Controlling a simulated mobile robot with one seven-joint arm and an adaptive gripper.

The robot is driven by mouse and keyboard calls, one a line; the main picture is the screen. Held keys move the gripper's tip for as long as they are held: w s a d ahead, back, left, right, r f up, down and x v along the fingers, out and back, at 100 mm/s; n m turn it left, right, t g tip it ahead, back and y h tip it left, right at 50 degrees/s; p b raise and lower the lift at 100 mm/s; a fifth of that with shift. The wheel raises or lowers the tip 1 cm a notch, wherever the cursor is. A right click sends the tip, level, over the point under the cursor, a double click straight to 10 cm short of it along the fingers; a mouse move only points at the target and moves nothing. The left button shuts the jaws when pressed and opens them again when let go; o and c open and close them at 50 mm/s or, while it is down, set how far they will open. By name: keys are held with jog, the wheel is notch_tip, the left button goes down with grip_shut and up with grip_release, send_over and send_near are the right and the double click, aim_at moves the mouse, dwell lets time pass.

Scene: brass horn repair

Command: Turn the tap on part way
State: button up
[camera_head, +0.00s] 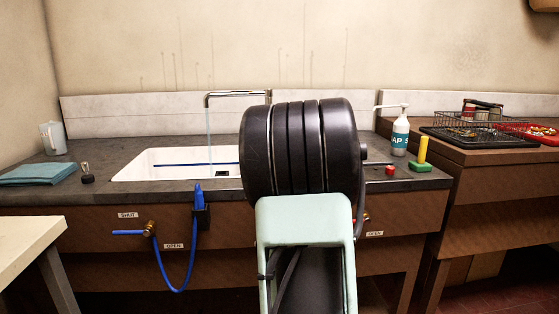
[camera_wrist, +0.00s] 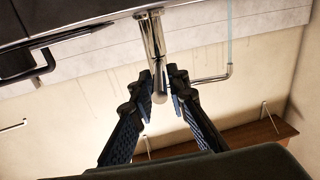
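The tap's chrome spout (camera_head: 235,94) rises behind the white sink (camera_head: 140,165) in the head view. A thin pale-blue stream of water (camera_head: 209,130) falls from its left end. The wrist view shows the tap upside down, with its chrome post (camera_wrist: 150,35), spout (camera_wrist: 212,79) and the stream. My gripper (camera_wrist: 158,82) has its two black fingers apart, one on each side of the tap's upright chrome part. I cannot tell whether either finger touches it. In the head view my own arm hides my gripper and the tap's base.
A blue hose (camera_head: 176,288) hangs in front. A wire basket (camera_head: 465,119) stands far right.

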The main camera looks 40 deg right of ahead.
jog(key=shift+o, duration=1.3)
jog(key=shift+f, duration=0.15)
jog(key=shift+s, duration=0.15)
jog(key=shift+s+a+f, duration=0.1)
jog(key=shift+s+a, duration=0.05)
jog(key=shift+s, duration=0.15)
jog(key=v, duration=1.1)
jog(key=shift+r, duration=0.2)
